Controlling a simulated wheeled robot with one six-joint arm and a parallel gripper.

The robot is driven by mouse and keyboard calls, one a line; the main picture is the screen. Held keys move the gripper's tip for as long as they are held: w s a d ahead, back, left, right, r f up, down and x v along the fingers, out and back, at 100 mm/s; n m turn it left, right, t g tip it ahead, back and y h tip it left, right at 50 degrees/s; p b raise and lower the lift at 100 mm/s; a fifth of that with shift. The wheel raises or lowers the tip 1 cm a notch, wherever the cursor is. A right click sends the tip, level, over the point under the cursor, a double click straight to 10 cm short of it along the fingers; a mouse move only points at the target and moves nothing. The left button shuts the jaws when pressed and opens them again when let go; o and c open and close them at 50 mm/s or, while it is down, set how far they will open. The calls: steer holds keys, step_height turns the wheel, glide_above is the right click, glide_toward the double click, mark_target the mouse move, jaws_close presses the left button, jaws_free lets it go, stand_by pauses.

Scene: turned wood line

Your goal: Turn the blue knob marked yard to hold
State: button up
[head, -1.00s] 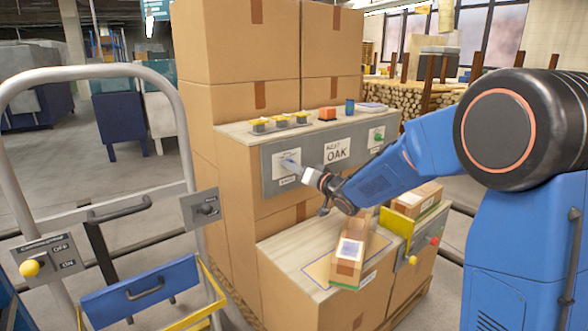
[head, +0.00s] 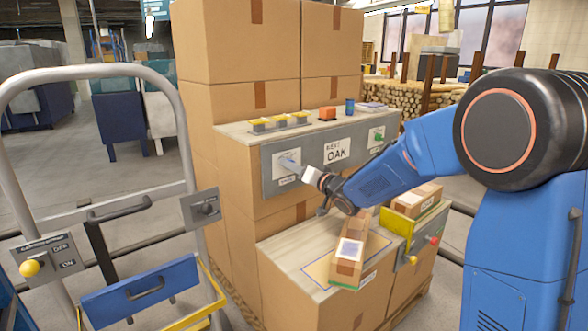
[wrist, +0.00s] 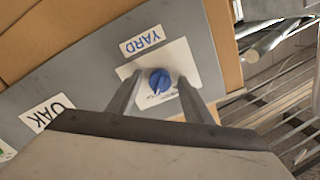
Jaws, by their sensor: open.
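The blue knob (wrist: 159,80) sits on a white plate on the grey panel (wrist: 85,75), next to the YARD label (wrist: 142,40). In the wrist view the knob lies between the tips of my open gripper (wrist: 155,88), and I cannot tell whether either finger touches it. A light pointer line shows on the knob, but the plate's small markings are too blurred to read. In the head view my gripper (head: 300,170) reaches the left end of the grey panel (head: 312,188) and mostly hides the knob.
Yellow-and-dark items (head: 280,122) stand on the ledge above. A trolley with a yellow knob (head: 30,267) stands at left.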

steer(key=v, duration=1.7)
steer(key=shift+s, duration=0.15)
steer(key=shift+d, duration=0.2)
steer(key=s+d+f+m+g+h, duration=0.2)
steer(key=s+d+f+h, duration=0.1)
steer(key=s+d+h, duration=0.95)
steer(key=s+f+g+y, duration=0.1)
steer(key=s+f+g, duration=0.2)
steer(key=s, duration=0.9)
steer(key=s+d+f+n+g+y, duration=0.1)
steer(key=s+f+g, duration=0.3)
steer(key=s, duration=0.8)
steer(key=shift+s+d+f+g, duration=0.25)
steer(key=shift+s+g, duration=0.15)
